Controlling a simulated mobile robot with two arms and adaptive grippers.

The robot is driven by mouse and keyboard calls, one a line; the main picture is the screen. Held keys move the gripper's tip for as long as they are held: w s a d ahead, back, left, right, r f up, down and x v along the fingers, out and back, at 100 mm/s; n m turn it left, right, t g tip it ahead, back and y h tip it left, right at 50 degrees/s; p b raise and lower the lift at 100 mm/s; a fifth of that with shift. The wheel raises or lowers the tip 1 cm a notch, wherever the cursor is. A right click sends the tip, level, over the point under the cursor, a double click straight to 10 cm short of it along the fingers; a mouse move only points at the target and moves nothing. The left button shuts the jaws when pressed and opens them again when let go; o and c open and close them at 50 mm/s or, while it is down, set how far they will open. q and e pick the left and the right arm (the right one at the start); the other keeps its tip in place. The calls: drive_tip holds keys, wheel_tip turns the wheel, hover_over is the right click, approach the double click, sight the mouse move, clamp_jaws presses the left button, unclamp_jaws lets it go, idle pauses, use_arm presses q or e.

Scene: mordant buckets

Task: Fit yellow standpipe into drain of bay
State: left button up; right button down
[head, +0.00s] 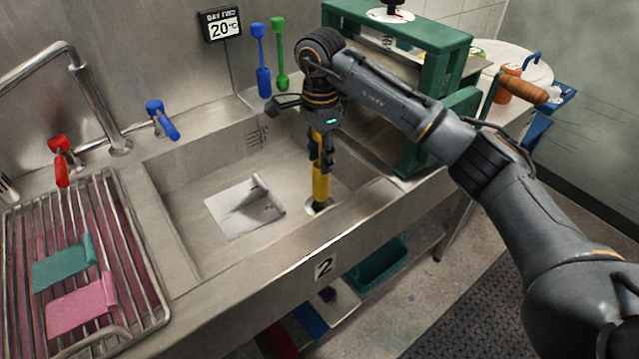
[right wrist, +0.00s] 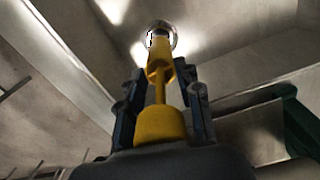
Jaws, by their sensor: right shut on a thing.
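The yellow standpipe (head: 320,184) is held upright by my right gripper (head: 322,160), over the right side of the sink bay (head: 180,215) marked 2. Its lower end is at the drain (head: 317,206) in the bay floor; I cannot tell whether it is seated or just above. In the right wrist view the standpipe (right wrist: 160,118) runs between the fingers of my right gripper (right wrist: 160,95), with its far end in line with the round metal drain (right wrist: 160,32). My left gripper is not in view.
A whitish sheet (head: 232,212) with a curled edge lies on the bay floor. A wire rack (head: 130,290) with teal and pink pieces stands at left. The tap (head: 95,105) rises behind it. A green press frame (head: 440,45) stands close on the right.

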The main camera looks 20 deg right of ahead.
sight(320, 175)
drive_tip(key=shift+f, duration=0.7)
wheel_tip(320, 175, down, 4)
drive_tip(key=shift+f+p, duration=0.1)
drive_tip(key=shift+p, duration=0.2)
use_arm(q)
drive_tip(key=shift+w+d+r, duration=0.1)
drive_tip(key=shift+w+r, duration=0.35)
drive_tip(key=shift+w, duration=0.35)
use_arm(e)
drive_tip(key=shift+w, duration=0.1)
drive_tip(key=shift+f, duration=0.1)
drive_tip(key=shift+f, duration=0.15)
drive_tip(key=c, duration=0.9)
unclamp_jaws()
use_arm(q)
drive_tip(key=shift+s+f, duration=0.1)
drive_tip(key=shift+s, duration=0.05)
